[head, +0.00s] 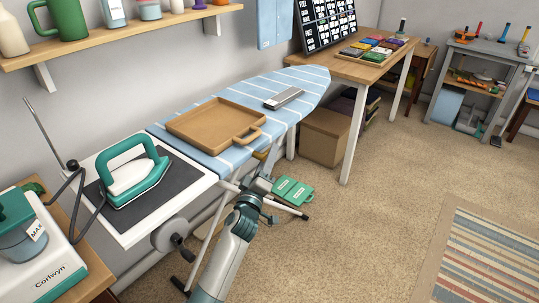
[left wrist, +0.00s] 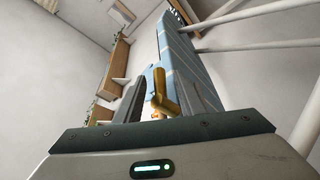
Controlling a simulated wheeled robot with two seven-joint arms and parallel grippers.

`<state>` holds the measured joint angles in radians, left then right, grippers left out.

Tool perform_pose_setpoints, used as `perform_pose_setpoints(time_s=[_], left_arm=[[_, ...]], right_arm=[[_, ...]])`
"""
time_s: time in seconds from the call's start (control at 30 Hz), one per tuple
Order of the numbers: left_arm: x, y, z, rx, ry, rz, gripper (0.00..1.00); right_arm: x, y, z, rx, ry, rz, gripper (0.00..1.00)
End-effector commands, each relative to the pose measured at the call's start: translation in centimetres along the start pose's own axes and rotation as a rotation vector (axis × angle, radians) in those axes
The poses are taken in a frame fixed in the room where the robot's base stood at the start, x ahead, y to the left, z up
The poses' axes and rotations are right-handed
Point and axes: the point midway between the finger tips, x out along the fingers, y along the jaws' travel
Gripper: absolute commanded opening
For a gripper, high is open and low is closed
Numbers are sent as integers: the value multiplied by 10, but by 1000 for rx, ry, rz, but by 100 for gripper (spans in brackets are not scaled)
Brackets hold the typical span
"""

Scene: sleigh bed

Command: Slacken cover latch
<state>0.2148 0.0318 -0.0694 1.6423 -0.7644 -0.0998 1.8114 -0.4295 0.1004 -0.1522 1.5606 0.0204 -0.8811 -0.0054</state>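The ironing board (head: 285,85) has a blue cover with white stripes. A yellow latch lever (head: 262,155) shows partly under its near edge, largely hidden by the board and my arm. In the left wrist view the yellow lever (left wrist: 161,92) stands close up, beneath the blue cover (left wrist: 176,50). My left gripper (head: 264,174) is below the board's near edge, pointing up at the lever. Its fingers are apart, with the lever between or just beyond them; I cannot tell whether they touch it. My right gripper is not in view.
A wooden tray (head: 190,128) and a grey flat object (head: 284,98) lie on the board. A green iron (head: 132,172) sits on the dark pad at the left end. Pale board legs (head: 212,225) stand close to my arm. Carpet on the right is largely clear.

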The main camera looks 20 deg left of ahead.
Motion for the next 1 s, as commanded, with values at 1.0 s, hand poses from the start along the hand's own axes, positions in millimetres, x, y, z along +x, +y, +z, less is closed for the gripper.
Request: perform_pose_setpoints(time_s=[1.0], left_arm=[[9,0,0,2,-4,-6,0]], right_arm=[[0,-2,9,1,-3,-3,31]])
